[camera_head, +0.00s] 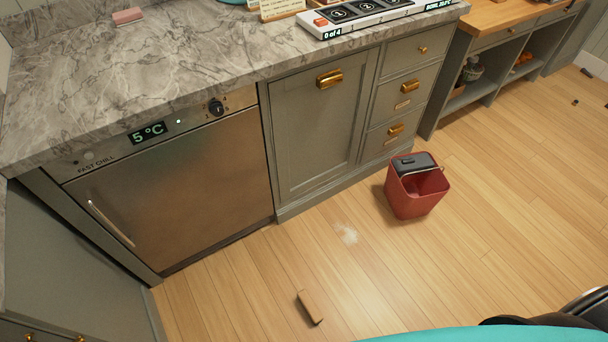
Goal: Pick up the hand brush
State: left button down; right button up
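A small brown wooden block-like item (311,307), which looks like the hand brush, lies on the wooden floor near the bottom middle of the head view. Its bristles cannot be made out. Neither of my grippers is in view.
A red bucket (417,196) with a dark grey piece at its rim stands by the drawers. A white powdery patch (346,233) lies on the floor. Grey cabinets (318,135) and a steel chiller (180,180) stand behind. The floor around the brown item is clear.

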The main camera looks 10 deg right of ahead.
aim_at(304, 298)
jog(key=k+l, duration=0.3)
jog(key=k+l+u, duration=0.1)
jog(key=k+l, duration=0.15)
jog(key=k, duration=0.25)
jog(key=k+l+u, duration=0.1)
jog(key=k+l, duration=0.15)
jog(key=k, duration=0.2)
jog(key=i+l+u, duration=0.4)
jog(key=i+l, duration=0.15)
jog(key=i+l+u, duration=0.2)
jog(key=l, duration=0.15)
jog(key=i+l+u, duration=0.45)
jog(key=l, duration=0.3)
jog(key=k, duration=0.05)
